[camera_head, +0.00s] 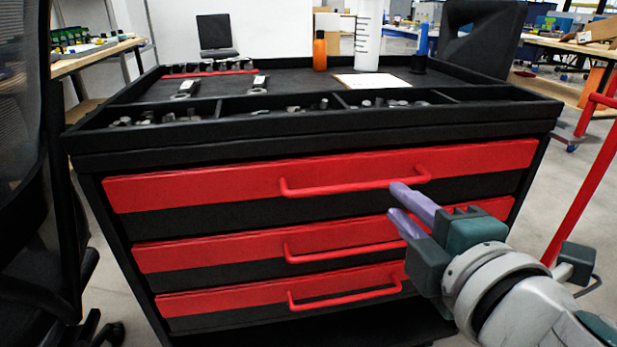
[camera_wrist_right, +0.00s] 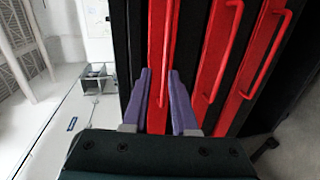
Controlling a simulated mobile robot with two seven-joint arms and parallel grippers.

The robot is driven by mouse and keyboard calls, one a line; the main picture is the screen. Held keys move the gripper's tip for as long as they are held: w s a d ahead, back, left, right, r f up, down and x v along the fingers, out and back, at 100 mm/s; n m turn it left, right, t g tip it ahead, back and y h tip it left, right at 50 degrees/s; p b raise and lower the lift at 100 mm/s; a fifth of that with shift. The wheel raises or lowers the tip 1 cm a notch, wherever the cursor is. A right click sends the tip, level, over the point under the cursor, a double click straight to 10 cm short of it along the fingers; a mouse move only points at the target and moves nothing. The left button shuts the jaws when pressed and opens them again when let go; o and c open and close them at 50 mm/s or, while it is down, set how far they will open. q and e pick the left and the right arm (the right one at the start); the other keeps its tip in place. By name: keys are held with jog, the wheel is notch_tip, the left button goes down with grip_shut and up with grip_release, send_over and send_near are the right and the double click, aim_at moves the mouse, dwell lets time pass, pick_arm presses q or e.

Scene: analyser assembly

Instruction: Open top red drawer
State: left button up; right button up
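The top red drawer (camera_head: 230,182) is the highest of three on a black tool cart and looks shut. Its red bar handle (camera_head: 340,187) runs across the middle of its front. My right gripper (camera_head: 394,200) is open, its two purple fingers pointing at the right part of this handle. In the head view the upper finger overlaps the handle. In the right wrist view the handle (camera_wrist_right: 171,40) lines up between the fingers of my right gripper (camera_wrist_right: 160,74); I cannot tell whether they touch it. My left gripper is not in view.
The middle drawer (camera_head: 200,251) and bottom drawer (camera_head: 230,290) below have similar handles and look shut. The cart top (camera_head: 300,85) holds an orange bottle (camera_head: 320,51), a white bottle (camera_head: 368,35) and small parts. A black mesh chair (camera_head: 22,130) stands close at the left.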

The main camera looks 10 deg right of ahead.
aim_at(367, 187)
pick_arm(q)
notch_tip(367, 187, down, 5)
jog(key=b, duration=0.3)
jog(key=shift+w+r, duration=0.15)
pick_arm(e)
jog(key=shift+n, duration=0.3)
jog(key=x, duration=0.7)
jog(key=f+x, duration=0.1)
jog(key=x, duration=0.3)
jog(key=shift+s+a, duration=0.2)
jog(key=shift+a, duration=0.15)
grip_shut()
